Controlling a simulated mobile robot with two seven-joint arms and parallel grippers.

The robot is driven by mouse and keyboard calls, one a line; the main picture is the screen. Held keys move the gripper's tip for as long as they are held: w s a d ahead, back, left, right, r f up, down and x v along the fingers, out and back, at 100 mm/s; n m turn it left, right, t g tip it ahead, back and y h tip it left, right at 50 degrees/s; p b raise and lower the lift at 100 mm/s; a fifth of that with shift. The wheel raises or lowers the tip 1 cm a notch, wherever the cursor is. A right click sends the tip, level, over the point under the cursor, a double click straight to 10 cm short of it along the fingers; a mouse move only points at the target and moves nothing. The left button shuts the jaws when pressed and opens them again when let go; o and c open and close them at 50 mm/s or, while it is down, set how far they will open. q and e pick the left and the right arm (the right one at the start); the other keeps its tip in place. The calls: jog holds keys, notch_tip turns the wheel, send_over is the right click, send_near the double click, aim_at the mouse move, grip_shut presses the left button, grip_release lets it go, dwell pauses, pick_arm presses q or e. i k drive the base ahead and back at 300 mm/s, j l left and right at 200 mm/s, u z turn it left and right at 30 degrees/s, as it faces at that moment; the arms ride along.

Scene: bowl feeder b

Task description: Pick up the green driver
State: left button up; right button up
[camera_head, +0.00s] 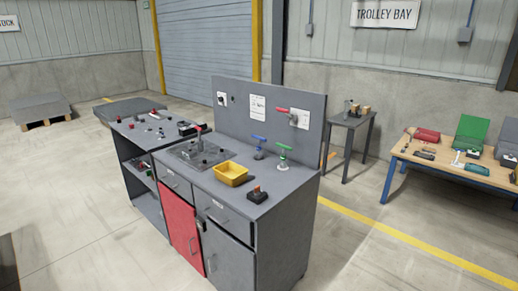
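A T-shaped tool with a green crossbar handle (284,147), which looks like the green driver, stands upright on the grey bench top (225,198) near its back right. Its shaft and lower end look pale, and the base detail is too small to tell. A similar tool with a blue handle (259,139) stands just to its left. A red-handled one (287,110) is at the bench's grey back panel (235,93). Neither of my grippers is in view.
Cabinets with a red door (180,222) are below. A wooden-topped table (440,163) with cases stands right. Open floor lies in front.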

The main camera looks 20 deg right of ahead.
aim_at(283, 165)
jog(key=i+l, duration=0.15)
jog(key=i, duration=0.35)
jog(key=i+l, duration=0.2)
jog(key=i, duration=0.3)
